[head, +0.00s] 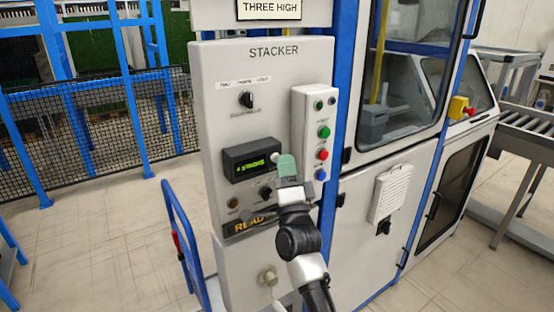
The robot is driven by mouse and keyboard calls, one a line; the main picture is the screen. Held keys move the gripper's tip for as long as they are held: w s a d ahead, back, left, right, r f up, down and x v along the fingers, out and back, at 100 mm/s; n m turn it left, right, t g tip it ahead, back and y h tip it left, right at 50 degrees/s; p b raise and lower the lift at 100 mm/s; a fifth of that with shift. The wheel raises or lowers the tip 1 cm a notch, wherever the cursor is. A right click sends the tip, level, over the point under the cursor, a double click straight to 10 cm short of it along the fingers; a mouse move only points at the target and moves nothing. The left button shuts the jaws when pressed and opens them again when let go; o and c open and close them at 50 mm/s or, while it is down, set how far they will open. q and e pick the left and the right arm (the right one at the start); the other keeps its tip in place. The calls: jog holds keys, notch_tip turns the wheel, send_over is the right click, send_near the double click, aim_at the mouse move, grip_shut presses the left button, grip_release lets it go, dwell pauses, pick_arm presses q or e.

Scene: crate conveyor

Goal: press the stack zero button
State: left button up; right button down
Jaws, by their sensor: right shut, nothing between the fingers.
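The grey control panel (228,80) marked STACKER stands upright in the middle of the head view. A black display (251,160) on it shows green text that seems to read 4 STACKS. A pale round button (275,157) sits just right of the display. No label for it can be read. My right gripper (287,165) is shut and empty, its greenish tip pointing up in front of the panel beside this button. The tip partly covers the button's right edge; I cannot tell whether they touch. My left gripper is not in view.
A side box (313,112) carries green, red and blue buttons close right of my gripper. A black selector knob (246,100) is above the display, another knob (265,193) below it. A blue-framed machine (400,130) stands right, a mesh fence (90,125) left.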

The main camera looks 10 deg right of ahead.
jog(key=shift+w, duration=0.25)
jog(key=shift+s, duration=0.2)
dwell(0.4)
jog(key=shift+s+d, duration=0.2)
jog(key=shift+s, duration=0.45)
jog(key=s, duration=0.1)
jog(key=s+d+p, duration=0.1)
jog(key=s, duration=0.1)
jog(key=s+p, duration=0.1)
jog(key=shift+s+d, duration=0.3)
jog(key=shift+d, duration=0.05)
dwell(0.3)
